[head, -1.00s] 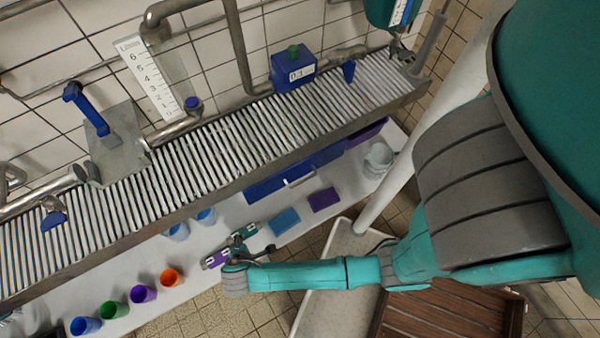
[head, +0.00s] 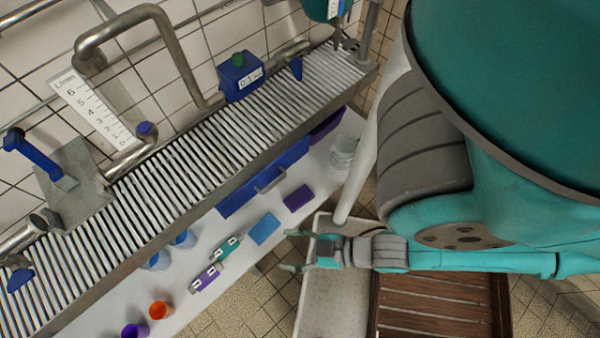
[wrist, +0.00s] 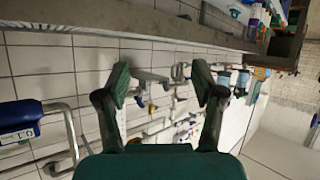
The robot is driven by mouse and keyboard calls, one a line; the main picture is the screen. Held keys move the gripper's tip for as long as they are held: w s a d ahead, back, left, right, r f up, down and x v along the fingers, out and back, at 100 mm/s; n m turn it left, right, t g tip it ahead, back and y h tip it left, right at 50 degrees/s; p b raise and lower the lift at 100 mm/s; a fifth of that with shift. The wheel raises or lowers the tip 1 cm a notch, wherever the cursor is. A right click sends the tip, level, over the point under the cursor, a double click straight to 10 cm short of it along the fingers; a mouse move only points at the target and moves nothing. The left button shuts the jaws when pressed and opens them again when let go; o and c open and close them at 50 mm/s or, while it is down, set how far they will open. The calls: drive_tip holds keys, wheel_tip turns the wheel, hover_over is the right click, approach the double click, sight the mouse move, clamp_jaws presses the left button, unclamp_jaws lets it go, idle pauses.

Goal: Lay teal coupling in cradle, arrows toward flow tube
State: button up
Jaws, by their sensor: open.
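The teal coupling (head: 227,248) lies on the white lower shelf in the head view, with pale marked patches on it. Any arrows are too small to read. A purple coupling (head: 206,278) lies just below it. My gripper (head: 288,251) is open and empty to the right of the teal coupling, near the shelf's edge. In the wrist view both fingers (wrist: 162,85) are spread, with nothing between them. A scale marked L/min (head: 95,108) stands on the wall, with the flow tube seemingly beside it. I cannot pick out the cradle with certainty.
Blue (head: 264,228) and purple (head: 298,198) pads lie right of the couplings. Orange (head: 159,310) and purple (head: 134,330) cups stand lower left. The ribbed upper rack (head: 190,160) overhangs the shelf. A pale tray (head: 322,300) and a brown slatted crate (head: 430,305) are at lower right.

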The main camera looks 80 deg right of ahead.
wheel_tip(320, 180, up, 9)
drive_tip(key=s+m+t, duration=0.1)
drive_tip(key=m+t, duration=0.1)
drive_tip(key=shift+s+d+r+h, duration=0.15)
drive_tip(key=shift+s+d+h, duration=0.15)
drive_tip(key=shift+s+d, duration=0.1)
